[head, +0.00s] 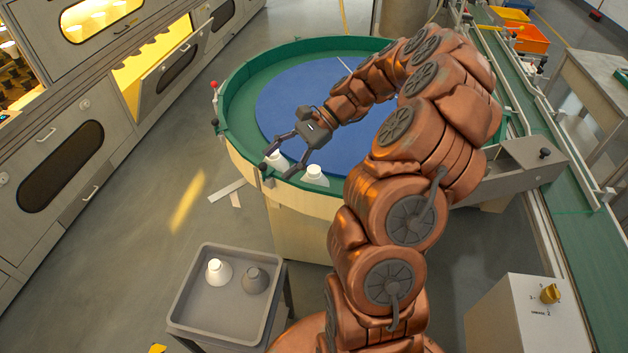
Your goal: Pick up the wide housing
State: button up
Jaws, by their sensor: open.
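My gripper (276,171) is open over the near left rim of the round green-edged table. A white housing (276,158) shows between its fingers, partly hidden by them; I cannot tell whether they touch it. A second white housing (314,173) stands upright just right of the gripper, near the table's edge. A white housing with a flared base (218,272) and a grey housing (255,281) stand side by side in the grey tray. From this view I cannot tell for sure which one is the wide housing.
The round table has a green rim (222,110) and a blue disc (290,95). The grey tray (222,316) stands in front of it on a stand. Cabinets with an open lit drawer (140,65) line the left. A green conveyor (560,165) runs along the right.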

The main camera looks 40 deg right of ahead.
aim_at(314, 172)
jog(key=d+f+m+t, duration=0.1)
jog(key=d+f+m, duration=0.2)
jog(key=d, duration=0.2)
jog(key=s+d+f+m+t, duration=0.1)
jog(key=d+f+m+t, duration=0.1)
jog(key=d, duration=0.4)
jog(key=d+f+m+t, duration=0.2)
jog(key=d+f+m, duration=0.1)
jog(key=d+f, duration=0.2)
jog(key=shift+s+d+m, duration=0.25)
jog(key=shift+d+m, duration=0.05)
jog(key=shift+d, duration=0.15)
jog(key=shift+w+p+x, duration=0.25)
jog(key=shift+p+x, duration=0.95)
jog(key=shift+x, duration=2.6)
jog(key=shift+d+f, duration=0.1)
jog(key=shift+d, duration=0.1)
jog(key=c, duration=0.9)
